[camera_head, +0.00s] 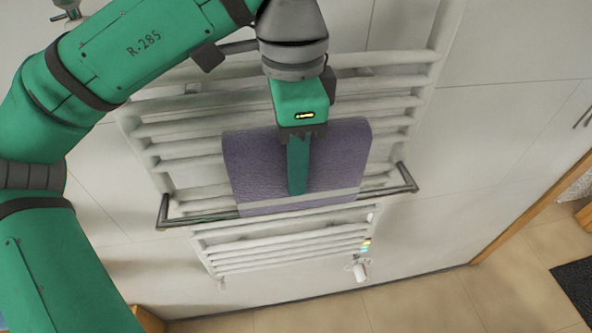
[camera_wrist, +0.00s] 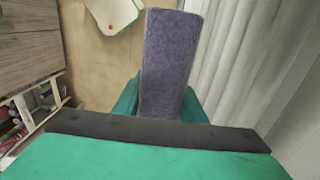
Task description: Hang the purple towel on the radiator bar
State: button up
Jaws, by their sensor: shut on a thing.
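The purple towel (camera_head: 255,165) is in front of the white radiator in the head view, with a pale stripe near its lower edge. My gripper (camera_head: 298,185) is shut on the towel, its green finger lying over the towel's front. In the wrist view the towel (camera_wrist: 168,60) stands up between the green fingers (camera_wrist: 160,100). The dark radiator bar (camera_head: 408,180) sticks out from the radiator, with its ends showing left and right of the towel. The towel's lower edge is at about the bar's height in the picture. Whether the towel touches the bar or passes over it, I cannot tell.
The white radiator (camera_head: 185,130) has several horizontal rungs above and below the bar. A valve (camera_head: 357,270) sits at its lower right. The wall (camera_head: 480,130) to the right is bare. The wrist view shows a cart or shelf (camera_wrist: 40,105) with items at the left.

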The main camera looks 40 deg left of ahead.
jog(key=shift+w+a+f, duration=0.2)
jog(key=shift+a+f, duration=0.15)
jog(key=shift+f, duration=0.7)
jog(key=shift+w+a+f, duration=0.25)
jog(key=shift+a+f, duration=0.1)
jog(key=shift+f, duration=0.65)
jog(key=shift+w+a+f, duration=0.2)
jog(key=shift+a+f, duration=0.15)
jog(key=shift+f, duration=0.7)
jog(key=shift+w+d+f, duration=0.1)
jog(key=shift+f, duration=1)
jog(key=shift+w+f, duration=0.1)
jog(key=shift+f, duration=0.95)
jog(key=shift+s+f, duration=0.15)
jog(key=shift+f, duration=0.5)
notch_tip(320, 180, down, 7)
jog(key=shift+r, duration=0.15)
jog(key=o, duration=1.2)
